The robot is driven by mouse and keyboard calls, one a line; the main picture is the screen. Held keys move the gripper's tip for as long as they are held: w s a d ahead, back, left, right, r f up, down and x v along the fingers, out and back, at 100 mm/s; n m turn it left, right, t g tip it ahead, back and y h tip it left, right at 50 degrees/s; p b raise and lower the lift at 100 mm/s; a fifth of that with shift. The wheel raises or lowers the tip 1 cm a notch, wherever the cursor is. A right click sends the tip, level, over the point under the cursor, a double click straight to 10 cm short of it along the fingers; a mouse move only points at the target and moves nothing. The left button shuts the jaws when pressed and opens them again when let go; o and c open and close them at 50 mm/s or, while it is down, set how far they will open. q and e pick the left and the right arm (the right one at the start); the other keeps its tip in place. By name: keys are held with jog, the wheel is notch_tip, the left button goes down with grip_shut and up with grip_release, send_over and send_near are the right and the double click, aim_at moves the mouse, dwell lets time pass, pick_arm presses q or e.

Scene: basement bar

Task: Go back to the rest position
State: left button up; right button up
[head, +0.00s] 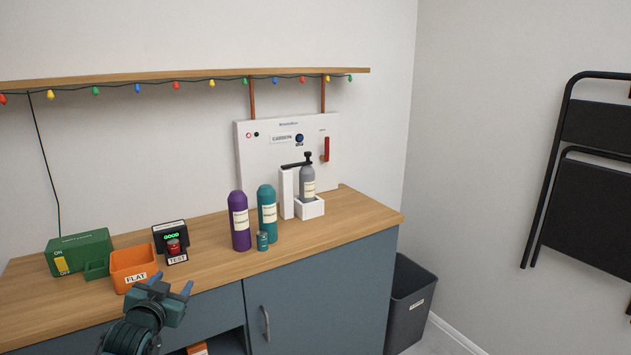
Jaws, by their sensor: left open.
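My left gripper (170,284) is in the head view at the lower left. Its two blue fingers are spread apart with nothing between them. It hangs in front of the counter's front edge, just below and right of the orange bin labelled FLAT (134,268). My right gripper is not in view.
The wooden counter (340,229) carries a green box (80,251), a TEST device (171,241) reading GOOD, a purple bottle (239,221), a teal bottle (267,212), a small teal can (263,241) and a white stand (310,207) holding a grey bottle (308,183). A dark waste bin (408,302) stands right.

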pick_arm(q)
jog(key=s+d+f+g+h, duration=0.1)
jog(key=s+d+f, duration=0.4)
jog(key=s+f, duration=0.25)
jog(key=s+d+f+g+h, duration=0.1)
jog(key=s+d+f+g, duration=0.1)
jog(key=s+d+f, duration=0.45)
jog(key=s+d+f+g+h, duration=0.1)
jog(key=s+d+f, duration=0.1)
jog(key=s, duration=0.8)
jog(key=s+d+f+g+h, duration=0.1)
jog(key=s+d, duration=0.3)
jog(key=s, duration=0.7)
jog(key=shift+s+f+g, duration=0.25)
jog(key=shift+f+g, duration=0.05)
jog(key=shift+f, duration=0.6)
